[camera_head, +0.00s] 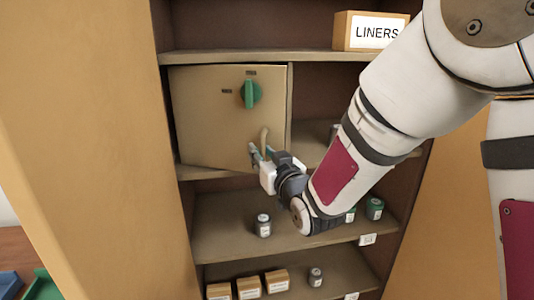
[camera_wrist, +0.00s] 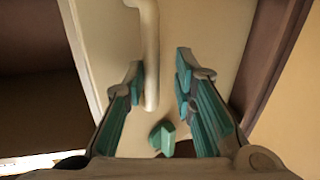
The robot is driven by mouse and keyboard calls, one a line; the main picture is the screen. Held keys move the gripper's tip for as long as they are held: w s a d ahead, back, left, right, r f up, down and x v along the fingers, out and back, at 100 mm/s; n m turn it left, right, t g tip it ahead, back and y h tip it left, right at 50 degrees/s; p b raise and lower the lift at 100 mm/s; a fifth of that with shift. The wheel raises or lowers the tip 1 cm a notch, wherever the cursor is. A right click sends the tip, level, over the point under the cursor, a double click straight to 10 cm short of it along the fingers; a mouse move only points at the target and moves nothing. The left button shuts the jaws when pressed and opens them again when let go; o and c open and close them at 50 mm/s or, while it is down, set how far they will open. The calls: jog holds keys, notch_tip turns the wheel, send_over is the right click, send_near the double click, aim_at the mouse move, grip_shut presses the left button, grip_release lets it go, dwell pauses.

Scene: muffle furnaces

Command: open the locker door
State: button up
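The locker door (camera_head: 205,115) is a beige panel in the upper left of the shelf unit. It looks shut or nearly shut; I cannot tell if it is slightly ajar. A green knob (camera_head: 250,94) sits on it, its grip upright, with small dark labels beside it; the knob also shows in the wrist view (camera_wrist: 160,138). A pale bar handle (camera_head: 264,137) is below the knob. My gripper (camera_head: 262,154) is at the handle's lower end. In the wrist view, my teal-padded fingers (camera_wrist: 160,72) are apart on either side of the handle (camera_wrist: 151,55), the left one closer.
A "LINERS" box (camera_head: 370,31) stands on the top shelf. A small jar (camera_head: 263,225) and green-lidded jars (camera_head: 375,208) stand on the shelf below, near my arm. Small cartons (camera_head: 249,288) are lower. A large tan panel (camera_head: 85,130) stands at left.

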jog(key=shift+o, duration=0.2)
jog(key=shift+s+d, duration=0.15)
jog(key=shift+s, duration=0.15)
jog(key=v, duration=0.6)
jog(key=shift+s, duration=0.4)
jog(key=shift+d, duration=0.2)
